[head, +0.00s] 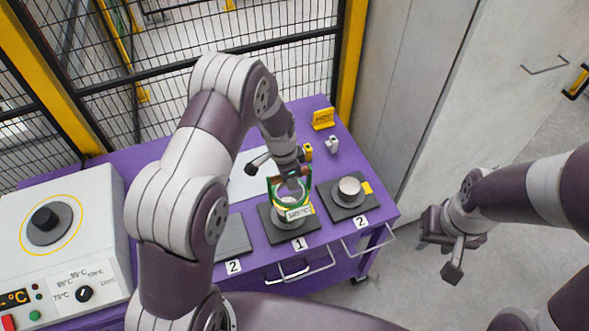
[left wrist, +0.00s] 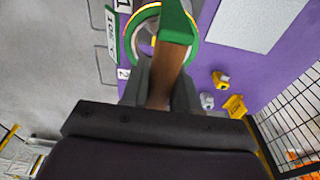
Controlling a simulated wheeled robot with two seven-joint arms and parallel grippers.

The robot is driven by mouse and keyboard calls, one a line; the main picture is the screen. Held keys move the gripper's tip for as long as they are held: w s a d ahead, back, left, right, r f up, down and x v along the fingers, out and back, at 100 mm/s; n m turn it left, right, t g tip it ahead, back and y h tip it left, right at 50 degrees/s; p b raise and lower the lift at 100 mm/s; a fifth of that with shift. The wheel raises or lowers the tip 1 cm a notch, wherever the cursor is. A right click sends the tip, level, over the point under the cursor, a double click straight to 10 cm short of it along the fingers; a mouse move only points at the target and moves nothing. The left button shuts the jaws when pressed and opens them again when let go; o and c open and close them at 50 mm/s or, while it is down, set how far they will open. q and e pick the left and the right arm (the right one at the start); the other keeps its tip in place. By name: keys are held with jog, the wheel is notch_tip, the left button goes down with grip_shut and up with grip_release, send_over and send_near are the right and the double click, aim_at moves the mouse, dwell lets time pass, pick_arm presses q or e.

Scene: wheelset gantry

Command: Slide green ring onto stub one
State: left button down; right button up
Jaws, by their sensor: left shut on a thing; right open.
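The green ring (head: 277,207) has an upright green handle and sits at stub one (head: 289,221), on the dark plate marked 1. In the left wrist view the ring (left wrist: 133,37) appears as a green band around a pale centre, its green and brown handle running between my fingers. My left gripper (head: 291,173) is shut on this handle from above. Whether the ring is around the stub or just over it, I cannot tell. A 105 °C label is at the ring. My right gripper (head: 447,252) is open and empty, off the table's right side.
Stub two (head: 349,188) stands on a dark plate to the right. A white heater (head: 90,262) with a dial is at the left. A yellow sign (head: 323,119) and small yellow and grey items are at the back. A mesh fence and grey cabinet (head: 440,70) bound the purple table (head: 381,204).

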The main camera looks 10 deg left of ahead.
aim_at(294, 211)
pick_arm(q)
jog(key=shift+w+d, duration=0.1)
jog(key=shift+w, duration=0.25)
jog(key=shift+s+a+r, duration=0.1)
jog(key=shift+s+a, duration=0.05)
jog(key=shift+a, duration=0.35)
jog(key=shift+s+a, duration=0.15)
jog(key=shift+a, duration=0.35)
jog(key=shift+w+d+f+b, duration=0.2)
jog(key=shift+d+f+b, duration=0.1)
jog(key=shift+d+b, duration=0.2)
jog(key=shift+d+f, duration=0.1)
jog(key=shift+f, duration=0.25)
jog(key=f+b, duration=0.4)
jog(key=shift+a+f, duration=0.2)
jog(key=shift+f, duration=0.05)
pick_arm(e)
jog(key=f, duration=0.3)
jog(key=a+f, duration=0.1)
jog(key=shift+s+f, duration=0.25)
jog(key=shift+f, duration=0.15)
pick_arm(q)
jog(key=shift+s+a, duration=0.1)
pick_arm(e)
jog(key=shift+a, duration=0.15)
